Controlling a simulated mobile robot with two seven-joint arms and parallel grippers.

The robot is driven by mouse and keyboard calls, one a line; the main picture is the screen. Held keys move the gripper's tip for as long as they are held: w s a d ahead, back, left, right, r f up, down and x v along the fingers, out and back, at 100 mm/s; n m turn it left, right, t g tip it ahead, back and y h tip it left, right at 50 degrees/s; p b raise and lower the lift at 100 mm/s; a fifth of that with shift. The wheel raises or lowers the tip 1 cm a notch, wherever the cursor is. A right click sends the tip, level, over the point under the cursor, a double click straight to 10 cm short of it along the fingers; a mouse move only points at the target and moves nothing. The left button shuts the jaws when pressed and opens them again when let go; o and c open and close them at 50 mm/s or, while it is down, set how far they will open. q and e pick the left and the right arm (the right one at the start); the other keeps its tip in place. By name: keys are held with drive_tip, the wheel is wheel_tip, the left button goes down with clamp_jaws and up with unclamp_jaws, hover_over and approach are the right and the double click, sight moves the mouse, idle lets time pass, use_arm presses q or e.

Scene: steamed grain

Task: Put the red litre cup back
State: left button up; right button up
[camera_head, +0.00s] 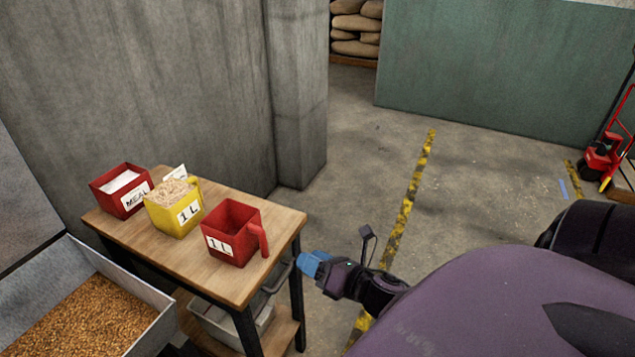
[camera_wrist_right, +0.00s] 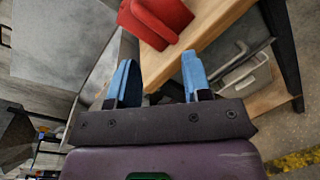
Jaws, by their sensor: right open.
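The red litre cup (camera_head: 231,231), an empty square scoop labelled 1L with a handle on its right side, stands upright on the wooden table (camera_head: 282,224) near its right end. In the right wrist view the red cup (camera_wrist_right: 160,20) shows at the top, beyond the fingertips. My right gripper (camera_head: 312,264) is right of the table's edge, apart from the cup. In the right wrist view my right gripper (camera_wrist_right: 158,75) has its two blue fingers spread, with nothing between them. My left gripper is not in view.
A yellow 1L cup (camera_head: 174,211) heaped with pale grain and a red MEAL box (camera_head: 121,189) stand left of the red cup. A metal trough of grain (camera_head: 150,310) is at the lower left. A grey bin (camera_wrist_right: 245,75) sits on the lower shelf. Open floor lies right.

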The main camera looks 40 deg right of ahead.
drive_tip(key=s+a+f+m+g+h, duration=0.1)
drive_tip(key=s+a+f+m, duration=0.1)
drive_tip(key=m, duration=0.8)
drive_tip(key=s+a+f+m+g+h, duration=0.1)
drive_tip(key=s+a+f+m+g, duration=0.1)
drive_tip(key=f+m, duration=0.4)
drive_tip(key=s+a+f+m+g+h, duration=0.1)
drive_tip(key=s+f+m, duration=0.3)
drive_tip(key=m, duration=0.9)
drive_tip(key=shift+s+a+f+m+g+h, duration=0.3)
drive_tip(key=shift+a+f+g, duration=0.2)
drive_tip(key=shift+a+g, duration=0.25)
